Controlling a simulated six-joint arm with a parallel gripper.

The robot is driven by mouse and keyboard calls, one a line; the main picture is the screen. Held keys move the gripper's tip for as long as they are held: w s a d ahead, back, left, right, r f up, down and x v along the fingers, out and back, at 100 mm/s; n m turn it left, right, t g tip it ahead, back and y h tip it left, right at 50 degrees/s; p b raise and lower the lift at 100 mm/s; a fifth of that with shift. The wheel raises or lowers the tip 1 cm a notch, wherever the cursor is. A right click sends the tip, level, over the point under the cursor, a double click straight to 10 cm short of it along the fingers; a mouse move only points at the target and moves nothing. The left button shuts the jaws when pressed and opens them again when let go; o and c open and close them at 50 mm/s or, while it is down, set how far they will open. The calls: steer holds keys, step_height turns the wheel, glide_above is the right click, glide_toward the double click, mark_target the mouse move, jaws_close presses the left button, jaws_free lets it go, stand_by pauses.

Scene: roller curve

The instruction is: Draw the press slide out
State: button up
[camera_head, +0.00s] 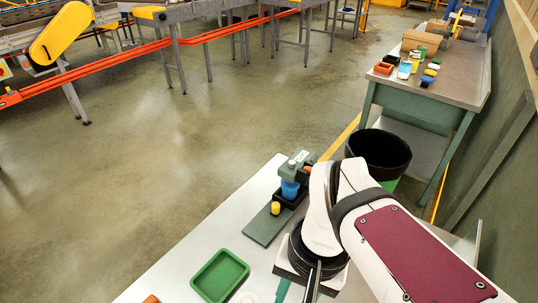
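The press (298,162) is a small grey-green device at the back of the white table, left of my arm. A blue block (290,188) sits at its front, under the head. A dark slide (284,198) shows low at the press; how far out it stands is too small to tell. A yellow cylinder (275,208) stands just in front of it, on or beside the green-grey base plate (262,228). My white arm with a maroon panel fills the lower right. I cannot make out my gripper's fingers, and nothing is seen holding the slide.
A green tray (220,276) lies on the white table (180,272) at front left. A black bin (378,150) stands behind my arm. A workbench (455,80) with colored items is at back right. Conveyors with orange rails (110,68) are at back left.

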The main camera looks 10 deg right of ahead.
steer(key=o, duration=0.4)
steer(key=shift+m+h, duration=0.3)
steer(key=shift+m, duration=0.3)
steer(key=w+r, duration=0.1)
steer(key=w, duration=0.4)
steer(key=w+d, duration=0.1)
steer(key=w, duration=0.5)
steer(key=w+r, duration=0.1)
steer(key=w, duration=0.5)
steer(key=shift+w+d+r, duration=0.1)
steer(key=shift+d+r, duration=0.15)
steer(key=shift+r, duration=0.05)
steer(key=m+h, duration=0.1)
steer(key=m, duration=0.1)
glide_above(275, 204)
step_height(275, 204, down, 10)
steer(key=r, duration=0.1)
step_height(275, 204, down, 15)
steer(key=shift+d+f, duration=0.1)
steer(key=shift+f, duration=0.5)
jaws_close()
